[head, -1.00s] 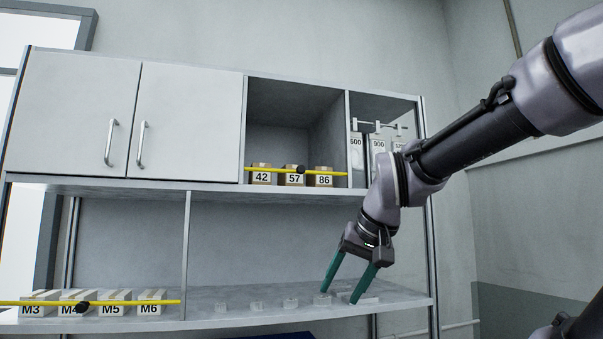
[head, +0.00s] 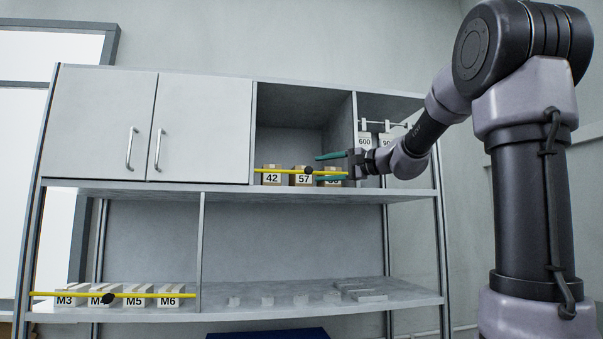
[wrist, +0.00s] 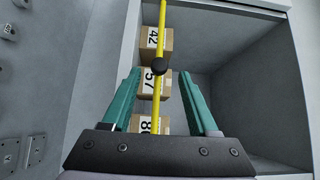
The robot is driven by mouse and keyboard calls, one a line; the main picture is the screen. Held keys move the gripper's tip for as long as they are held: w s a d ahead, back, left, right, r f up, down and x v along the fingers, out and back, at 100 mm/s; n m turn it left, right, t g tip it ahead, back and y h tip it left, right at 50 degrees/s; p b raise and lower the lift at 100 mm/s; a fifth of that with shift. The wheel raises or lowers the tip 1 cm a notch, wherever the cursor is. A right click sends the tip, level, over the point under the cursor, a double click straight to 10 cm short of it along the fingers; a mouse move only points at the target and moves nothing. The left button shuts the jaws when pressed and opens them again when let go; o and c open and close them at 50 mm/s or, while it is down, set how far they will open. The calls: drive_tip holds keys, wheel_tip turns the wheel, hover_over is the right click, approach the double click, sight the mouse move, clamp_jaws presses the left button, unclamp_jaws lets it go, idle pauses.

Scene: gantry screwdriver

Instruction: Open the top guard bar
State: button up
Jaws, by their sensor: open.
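The top guard bar (head: 277,171) is a thin yellow bar with a black knob (head: 308,170). It runs across the front of the upper open compartment, before the boxes labelled 42, 57 and 86. In the wrist view the bar (wrist: 162,35) runs lengthwise down the picture, with its knob (wrist: 158,67) just beyond the fingertips. My gripper (head: 317,168) has green fingers and is open at the right part of the bar. In the wrist view my gripper (wrist: 160,74) has its fingers on either side of the bar, apart from it, with nothing held.
Boxes (head: 271,176) stand close behind the bar. A second yellow bar (head: 140,295) crosses the M3 to M6 boxes on the lower shelf. Closed cabinet doors (head: 195,130) are at left.

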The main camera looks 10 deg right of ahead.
sight(305, 171)
drive_tip(key=x, duration=0.8)
drive_tip(key=shift+w+a+f, duration=0.1)
drive_tip(key=shift+w+a, duration=0.05)
clamp_jaws()
idle(1.1)
